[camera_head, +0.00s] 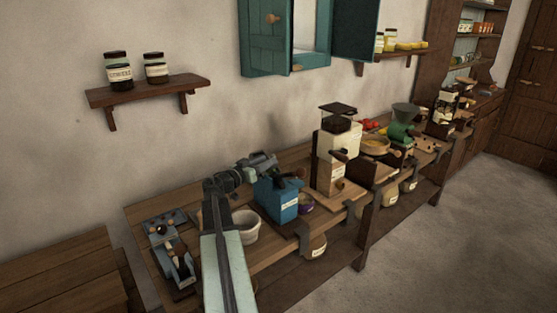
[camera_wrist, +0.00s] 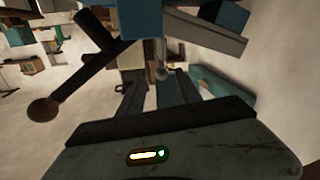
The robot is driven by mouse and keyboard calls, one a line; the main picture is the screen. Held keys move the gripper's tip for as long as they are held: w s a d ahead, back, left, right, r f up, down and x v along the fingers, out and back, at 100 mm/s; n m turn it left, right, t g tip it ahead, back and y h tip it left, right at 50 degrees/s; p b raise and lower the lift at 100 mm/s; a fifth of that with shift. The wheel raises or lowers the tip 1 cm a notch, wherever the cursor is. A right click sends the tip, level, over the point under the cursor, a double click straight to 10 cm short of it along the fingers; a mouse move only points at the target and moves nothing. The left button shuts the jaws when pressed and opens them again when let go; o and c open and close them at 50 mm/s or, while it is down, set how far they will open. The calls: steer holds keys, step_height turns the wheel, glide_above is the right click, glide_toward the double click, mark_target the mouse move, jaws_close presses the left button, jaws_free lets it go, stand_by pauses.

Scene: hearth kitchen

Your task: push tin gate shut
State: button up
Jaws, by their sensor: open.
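No part is clearly recognisable as the tin gate. A blue box-shaped device (camera_head: 277,197) with a pale label stands on the workbench. My gripper (camera_head: 266,160) is just above its top in the head view; I cannot tell whether they touch. Which of these is the gate is unclear.
On the workbench (camera_head: 270,252), a white bowl (camera_head: 245,226) stands beside my arm and a blue-grey device (camera_head: 170,250) at the left end. A cream grinder (camera_head: 337,150) stands right of the blue device. Open floor lies at right.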

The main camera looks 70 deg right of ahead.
steer(key=x, duration=0.7)
steer(key=shift+d, duration=0.4)
steer(key=shift+a, duration=0.1)
jaws_close()
steer(key=shift+s+f, duration=0.1)
stand_by(0.8)
